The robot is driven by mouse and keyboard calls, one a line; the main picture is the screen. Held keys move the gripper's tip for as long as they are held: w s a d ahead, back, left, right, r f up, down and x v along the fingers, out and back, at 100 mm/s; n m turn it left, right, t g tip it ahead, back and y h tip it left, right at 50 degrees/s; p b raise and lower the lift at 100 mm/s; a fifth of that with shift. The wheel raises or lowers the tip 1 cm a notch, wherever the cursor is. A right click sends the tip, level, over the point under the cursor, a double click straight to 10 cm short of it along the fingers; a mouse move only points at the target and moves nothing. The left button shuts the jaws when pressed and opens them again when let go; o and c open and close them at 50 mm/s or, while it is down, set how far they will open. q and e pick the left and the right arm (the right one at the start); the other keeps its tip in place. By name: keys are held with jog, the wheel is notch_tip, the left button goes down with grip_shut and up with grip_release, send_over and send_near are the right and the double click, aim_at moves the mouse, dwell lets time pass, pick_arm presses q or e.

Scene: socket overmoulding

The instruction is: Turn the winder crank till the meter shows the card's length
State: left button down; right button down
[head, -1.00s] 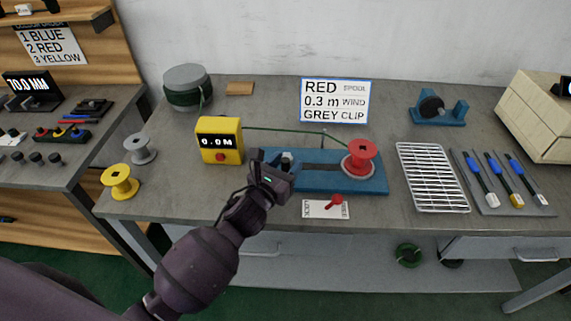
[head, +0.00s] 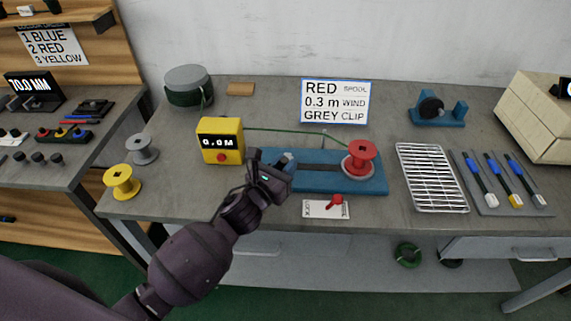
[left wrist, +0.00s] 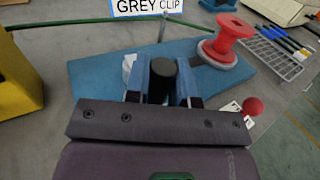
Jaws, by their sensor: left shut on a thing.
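The winder has a blue base (head: 372,186) with a red spool (head: 361,157) at its right end. My left gripper (head: 286,163) is over the base's left end. In the left wrist view its fingers (left wrist: 162,88) are shut on the black crank knob (left wrist: 162,74). The yellow meter (head: 220,140) reads 0.0 M. The card (head: 335,101) reads RED spool, 0.3 m wind, GREY clip. A green cable (head: 285,131) runs from the meter to the red spool. My right gripper is not in view.
A red lever (head: 335,201) stands on a white plate in front of the winder. A wire rack (head: 432,178) and blue-handled tools (head: 494,180) lie to the right. Yellow (head: 121,181) and grey (head: 142,149) spools stand to the left.

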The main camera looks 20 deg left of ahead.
pick_arm(q)
jog(key=shift+a+r+m+g+h+p, duration=0.15)
jog(key=shift+a+m+g+h+p, duration=0.25)
jog(key=shift+m+h, duration=0.5)
jog(key=shift+a+m+g+h, duration=0.3)
jog(key=shift+a+m+h, duration=0.1)
jog(key=shift+h, duration=0.6)
jog(key=shift+a+f+m+g+h, duration=0.2)
jog(key=shift+a+m+g+h, duration=0.25)
jog(key=shift+m+h, duration=0.35)
jog(key=h, duration=0.1)
jog(key=m+g+h+b, duration=0.1)
jog(key=a+m+g+h, duration=0.1)
jog(key=shift+w+f+g+b, duration=0.1)
jog(key=shift+f+g+b, duration=0.2)
jog(key=shift+b, duration=0.1)
jog(key=m+g+h+b, duration=0.1)
jog(key=a+m+g+h+b, duration=0.1)
jog(key=g, duration=0.1)
jog(key=shift+w+a+m, duration=0.1)
jog(key=shift+w+m, duration=0.2)
jog(key=shift+w+a+r+m+g+h+b, duration=0.1)
jog(key=shift+a+r+m+g+h+b, duration=0.15)
jog(key=shift+m+g+h+b, duration=0.35)
jog(key=shift+r, duration=0.1)
